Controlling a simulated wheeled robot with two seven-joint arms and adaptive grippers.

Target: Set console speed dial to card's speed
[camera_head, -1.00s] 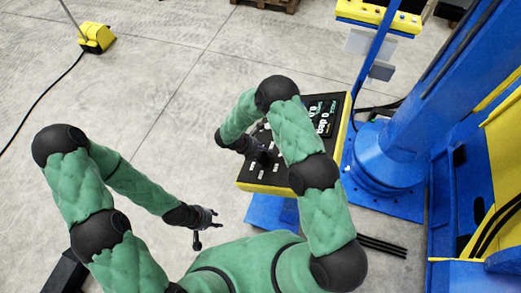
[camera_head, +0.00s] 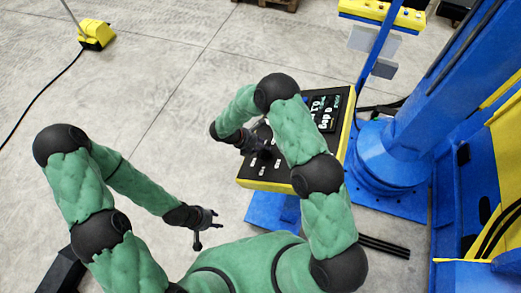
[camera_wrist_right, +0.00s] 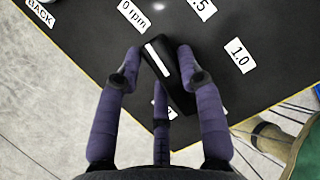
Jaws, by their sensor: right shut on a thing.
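The console (camera_head: 272,187) is a black-topped box with a yellow rim, in the middle of the head view. Its speed dial (camera_wrist_right: 176,85) is a black bar-shaped knob with a white pointer line, in the right wrist view. The line slants up-left toward the "0 rpm" label (camera_wrist_right: 132,17). A ".5" label (camera_wrist_right: 201,8) and a "1.0" label (camera_wrist_right: 239,55) lie to its right; another label is partly hidden. My right gripper (camera_wrist_right: 158,75) is shut on the dial. My left gripper (camera_head: 207,219) hangs empty over the floor, its opening unclear. I cannot identify a readable speed card.
A screen (camera_head: 322,112) with partly readable text sits on the console. A "BACK" label (camera_wrist_right: 40,12) shows in the wrist view. A blue column (camera_head: 395,130) stands right of the console. A yellow pedal unit (camera_head: 97,36) is far left. Floor left of the console is clear.

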